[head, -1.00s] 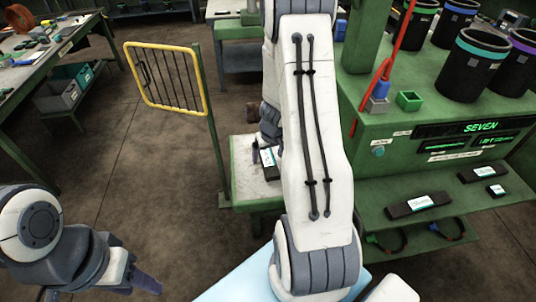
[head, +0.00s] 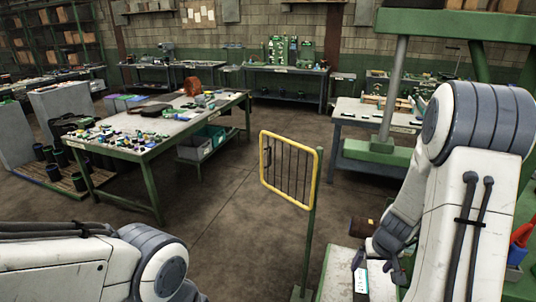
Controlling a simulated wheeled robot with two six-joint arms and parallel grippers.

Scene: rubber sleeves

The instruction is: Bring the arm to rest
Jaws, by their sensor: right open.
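My right arm fills the right side of the head view, its big elbow high up and its forearm bent downward. My right gripper (head: 380,264) is open, low over the pale top of the green bench (head: 337,270). A dark piece with a white label (head: 360,282) lies on that bench just below and left of the fingers. I see nothing held between the fingers, though the arm hides part of the area. My left arm comes in at the lower left; its gripper is out of view.
A yellow-framed barrier gate (head: 290,170) on a green post stands left of the bench. A cluttered worktable (head: 160,140) stands at left, more benches along the back wall. Open floor (head: 235,215) lies between.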

